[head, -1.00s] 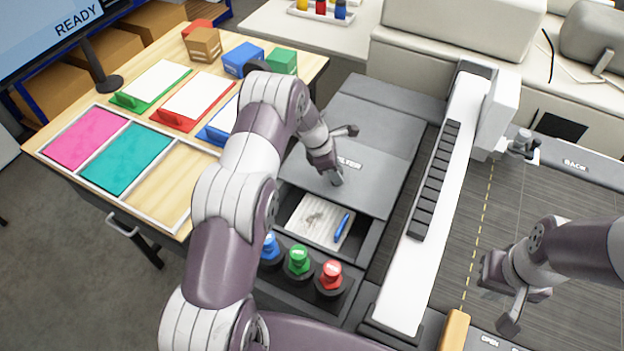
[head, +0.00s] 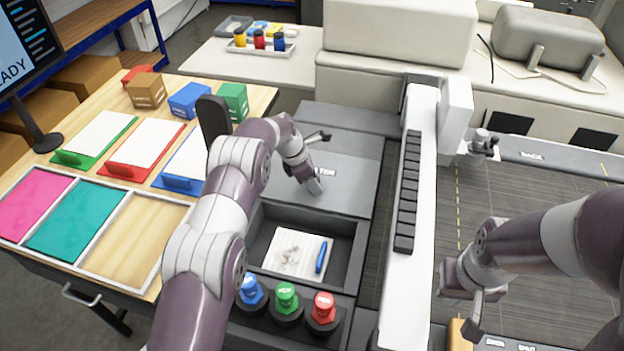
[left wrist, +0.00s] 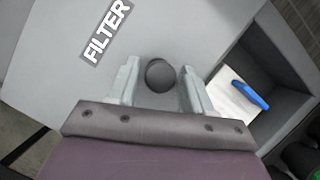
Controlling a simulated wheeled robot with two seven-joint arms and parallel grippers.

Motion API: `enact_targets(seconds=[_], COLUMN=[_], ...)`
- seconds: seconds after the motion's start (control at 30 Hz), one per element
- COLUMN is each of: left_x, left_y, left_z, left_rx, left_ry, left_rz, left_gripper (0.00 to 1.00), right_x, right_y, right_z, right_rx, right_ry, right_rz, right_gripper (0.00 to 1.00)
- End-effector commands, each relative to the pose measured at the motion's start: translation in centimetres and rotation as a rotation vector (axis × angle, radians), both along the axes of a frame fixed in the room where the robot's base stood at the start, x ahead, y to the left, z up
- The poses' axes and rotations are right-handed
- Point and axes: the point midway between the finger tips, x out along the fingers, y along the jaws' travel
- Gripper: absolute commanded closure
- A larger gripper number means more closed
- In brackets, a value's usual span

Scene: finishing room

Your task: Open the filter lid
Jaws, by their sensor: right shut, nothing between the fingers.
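My right gripper (head: 470,325) is shut and empty at the right, away from the lid.
Blue, green and red knobs (head: 286,299) stand in front of the compartment. A white beam (head: 408,215) with dark keys runs along the right of the lid. A wooden table (head: 135,220) with coloured trays and boxes is at the left.

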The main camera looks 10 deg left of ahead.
Motion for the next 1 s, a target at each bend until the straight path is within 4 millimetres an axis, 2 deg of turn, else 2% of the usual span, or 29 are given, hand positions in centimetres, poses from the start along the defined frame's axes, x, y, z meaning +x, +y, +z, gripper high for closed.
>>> enact_targets(seconds=[0.33,0.43,0.53,0.6,0.7,0.83,1.0], left_x=[0.1,-0.1,-0.5,-0.9,-1.2,-1.5,-1.6], left_y=[0.2,0.9,1.9,2.6,3.5,4.3,4.6], left_z=[0.6,2.2,4.9,8.1,10.2,11.7,11.8], left_rx=[-0.002,-0.002,-0.002,-0.002,-0.002,-0.001,-0.002], left_ry=[-0.006,-0.009,-0.008,-0.003,-0.002,-0.002,0.0], left_rz=[0.001,0.002,0.003,0.002,0.003,0.003,0.001], left_gripper=[0.48,0.48,0.48,0.48,0.48,0.48,0.48], right_x=[0.0,0.0,0.0,0.0,0.0,0.0,0.0], right_y=[0.0,0.0,0.0,0.0,0.0,0.0,0.0], right_z=[-0.3,-1.1,-1.4,1.7,3.5,4.8,4.9], right_rx=[0.0,0.0,0.0,0.0,0.0,0.0,0.0], right_ry=[0.0,0.0,0.0,0.001,-0.001,0.0,0.0], right_rz=[0.0,0.0,0.0,0.0,0.0,0.0,0.0], right_gripper=[1.0,1.0,1.0,1.0,1.0,1.0,1.0])
